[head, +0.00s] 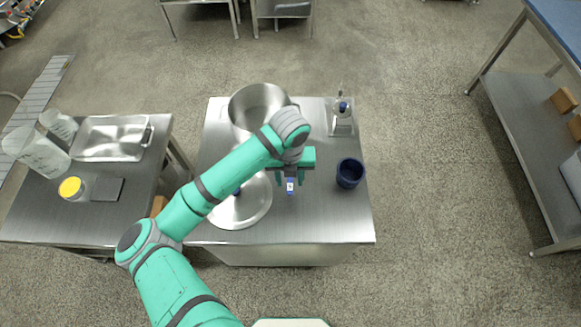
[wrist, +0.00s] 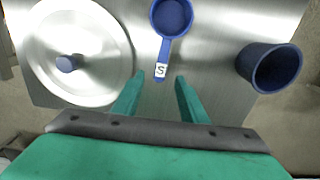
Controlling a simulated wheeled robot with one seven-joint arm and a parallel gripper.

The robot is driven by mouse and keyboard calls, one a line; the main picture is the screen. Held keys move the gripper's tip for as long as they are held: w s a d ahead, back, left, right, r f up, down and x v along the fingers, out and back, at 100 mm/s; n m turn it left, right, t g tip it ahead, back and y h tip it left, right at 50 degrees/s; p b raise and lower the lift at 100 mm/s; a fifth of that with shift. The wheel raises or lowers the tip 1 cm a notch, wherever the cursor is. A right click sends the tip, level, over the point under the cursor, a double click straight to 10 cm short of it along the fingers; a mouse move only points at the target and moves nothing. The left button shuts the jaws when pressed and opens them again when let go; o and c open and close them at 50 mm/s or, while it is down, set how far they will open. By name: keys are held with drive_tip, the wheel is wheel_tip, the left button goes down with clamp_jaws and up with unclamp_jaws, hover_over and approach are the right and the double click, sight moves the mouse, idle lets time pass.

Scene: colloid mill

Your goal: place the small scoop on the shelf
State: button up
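The small scoop is blue with a round bowl (wrist: 172,17) and a handle with a white "S" label. It lies on the steel table (wrist: 215,95) in the wrist view, handle towards my gripper. In the head view only its labelled handle (head: 290,187) shows; my gripper hides the bowl. My gripper (head: 290,179) is open and empty above the table, and its fingertips (wrist: 160,79) appear on either side of the handle end in the wrist view. A grey lower shelf (head: 515,125) under the blue-topped bench stands at the right of the head view.
A blue cup (head: 349,173) stands right of the scoop. A round steel lid (head: 238,208) with a blue knob lies left. A steel pot (head: 256,104) and a small stand with a bottle (head: 341,112) are behind. Brown boxes (head: 563,100) sit on the shelf; its left part is clear.

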sight(290, 188)
drive_tip(key=shift+f, duration=3.4)
clamp_jaws()
